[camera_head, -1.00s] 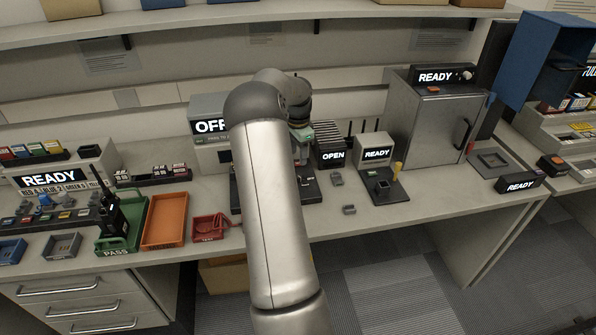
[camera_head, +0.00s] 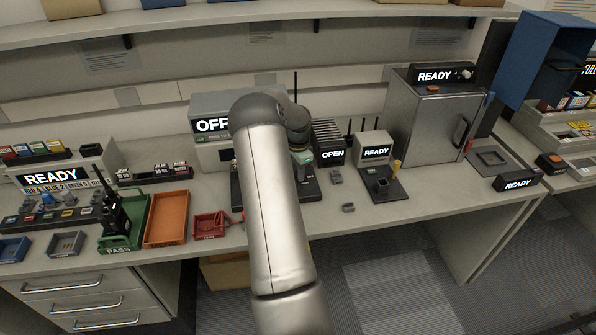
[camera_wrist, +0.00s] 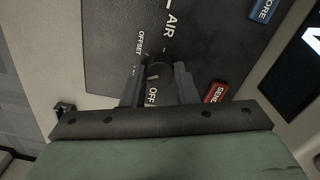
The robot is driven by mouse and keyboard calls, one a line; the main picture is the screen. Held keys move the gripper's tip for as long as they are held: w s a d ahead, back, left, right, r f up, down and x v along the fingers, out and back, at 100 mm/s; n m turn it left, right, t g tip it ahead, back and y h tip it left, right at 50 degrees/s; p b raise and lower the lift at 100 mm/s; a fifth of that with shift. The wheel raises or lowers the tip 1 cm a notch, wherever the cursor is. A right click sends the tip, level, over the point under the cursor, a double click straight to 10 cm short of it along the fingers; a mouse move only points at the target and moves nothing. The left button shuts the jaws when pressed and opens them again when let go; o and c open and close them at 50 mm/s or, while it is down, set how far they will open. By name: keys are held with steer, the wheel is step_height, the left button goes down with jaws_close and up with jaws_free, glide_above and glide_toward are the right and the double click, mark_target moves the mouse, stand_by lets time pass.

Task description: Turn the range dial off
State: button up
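In the wrist view a small dark dial (camera_wrist: 158,70) sits on a black panel (camera_wrist: 108,45) printed with AIR, OFFSET and OFF. My gripper (camera_wrist: 158,77) has one finger on each side of the dial, with OFF readable between them. The fingers stand apart, and I cannot tell whether they touch the dial. Its pointer direction is not clear. In the head view my arm hides the dial and most of the black panel (camera_head: 309,190). Behind it stands a grey unit (camera_head: 205,107) whose display begins with OFF, partly covered by my arm.
Right of my arm are an OPEN unit (camera_head: 332,155), a READY unit (camera_head: 375,152) and a metal cabinet (camera_head: 428,122). Orange (camera_head: 166,220) and green trays (camera_head: 134,215) lie left.

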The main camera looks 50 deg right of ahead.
steer(key=shift+n+b, duration=0.3)
steer(key=shift+b, duration=0.1)
steer(key=shift+c, duration=0.4)
steer(key=shift+f+n+b, duration=0.2)
steer(key=shift+n+b, duration=0.7)
steer(key=shift+b, duration=0.05)
steer(key=n+b, duration=0.2)
steer(key=shift+n, duration=0.3)
steer(key=n+b, duration=0.2)
steer(key=n, duration=0.1)
steer(key=shift+r+n, duration=0.1)
steer(key=shift+n, duration=0.2)
steer(key=shift+n+b, duration=0.55)
steer(key=shift+n, duration=1.05)
steer(key=shift+r, duration=0.1)
steer(key=o, duration=1)
